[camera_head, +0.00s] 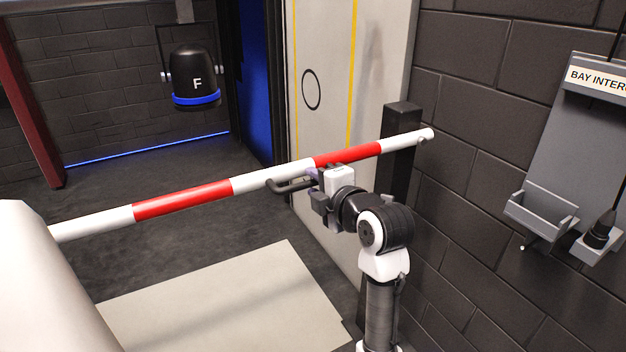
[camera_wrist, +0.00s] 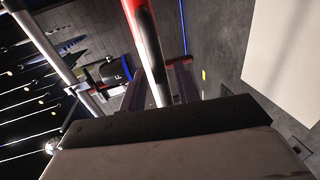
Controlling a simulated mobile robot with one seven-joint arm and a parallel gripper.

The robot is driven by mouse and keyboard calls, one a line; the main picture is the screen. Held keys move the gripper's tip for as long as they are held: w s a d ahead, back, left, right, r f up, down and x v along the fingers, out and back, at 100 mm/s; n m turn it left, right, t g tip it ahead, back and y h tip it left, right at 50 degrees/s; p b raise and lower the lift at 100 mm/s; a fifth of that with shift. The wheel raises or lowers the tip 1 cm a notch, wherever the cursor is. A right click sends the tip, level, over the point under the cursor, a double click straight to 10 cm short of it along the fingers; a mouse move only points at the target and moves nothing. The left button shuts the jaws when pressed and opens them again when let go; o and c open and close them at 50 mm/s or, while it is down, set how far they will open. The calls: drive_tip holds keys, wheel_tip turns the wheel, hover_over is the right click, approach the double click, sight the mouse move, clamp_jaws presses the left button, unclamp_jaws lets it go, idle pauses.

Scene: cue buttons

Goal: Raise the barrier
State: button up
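The barrier (camera_head: 182,199) is a red-and-white striped pole crossing the head view, slanting slightly up from the left to a dark post (camera_head: 402,150) at the right. A dark bent handle (camera_head: 284,187) sticks out from its near side. My gripper (camera_head: 314,176) is close to the pole, just right of the handle.
A black bell-shaped unit marked F (camera_head: 195,78) hangs beyond the barrier. A grey wall panel (camera_head: 575,150) with a small tray is at the right on the dark block wall. A pale floor plate (camera_head: 225,305) lies below the barrier.

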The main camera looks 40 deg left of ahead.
drive_tip(key=shift+x, duration=0.8)
clamp_jaws()
